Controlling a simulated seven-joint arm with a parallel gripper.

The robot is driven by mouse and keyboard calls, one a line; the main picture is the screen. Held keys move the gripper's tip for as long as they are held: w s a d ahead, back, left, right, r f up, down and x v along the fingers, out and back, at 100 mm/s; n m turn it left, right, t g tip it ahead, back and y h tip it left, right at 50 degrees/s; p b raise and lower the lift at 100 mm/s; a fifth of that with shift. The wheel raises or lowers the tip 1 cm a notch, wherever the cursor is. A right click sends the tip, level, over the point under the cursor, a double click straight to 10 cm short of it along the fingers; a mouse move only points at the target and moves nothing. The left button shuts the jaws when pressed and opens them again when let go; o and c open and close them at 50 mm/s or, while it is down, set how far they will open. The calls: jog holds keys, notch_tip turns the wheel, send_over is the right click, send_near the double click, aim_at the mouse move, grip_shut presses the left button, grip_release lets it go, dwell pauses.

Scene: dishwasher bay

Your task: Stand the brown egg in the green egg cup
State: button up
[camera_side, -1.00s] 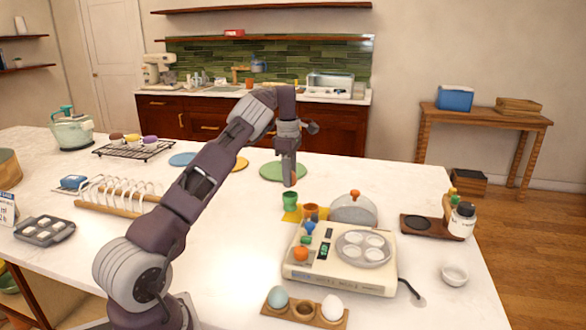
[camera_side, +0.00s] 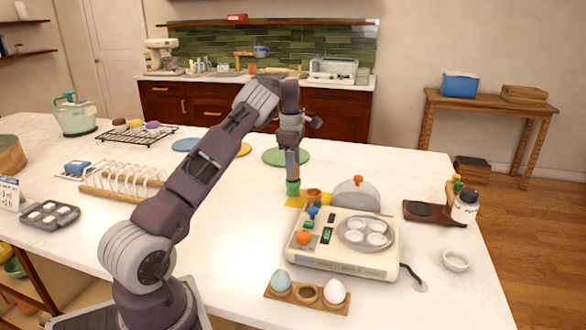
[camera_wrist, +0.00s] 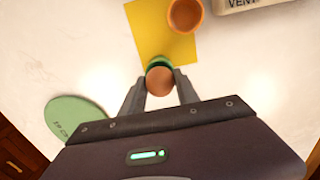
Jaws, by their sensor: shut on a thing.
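The brown egg (camera_wrist: 159,81) is between the two fingers of my gripper (camera_wrist: 160,84) in the wrist view, and the gripper is shut on it. The green egg cup (camera_wrist: 158,62) shows just behind and partly under the egg there, mostly hidden by it. In the side view, my gripper (camera_side: 292,174) points straight down right over the green egg cup (camera_side: 293,188).
An orange cup (camera_wrist: 185,14) stands close by on the yellow mat (camera_wrist: 150,29). The cream egg cooker (camera_side: 343,263) and a grey dome lid (camera_side: 354,196) are to the right. A green disc (camera_side: 287,156) lies behind. The counter left of the cup is clear.

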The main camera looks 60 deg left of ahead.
jog(key=shift+f, duration=0.6)
dwell(0.9)
jog(key=o, duration=0.8)
jog(key=shift+c, duration=0.2)
jog(key=shift+o, duration=0.5)
jog(key=shift+o, duration=1.2)
jog(key=shift+r, duration=4)
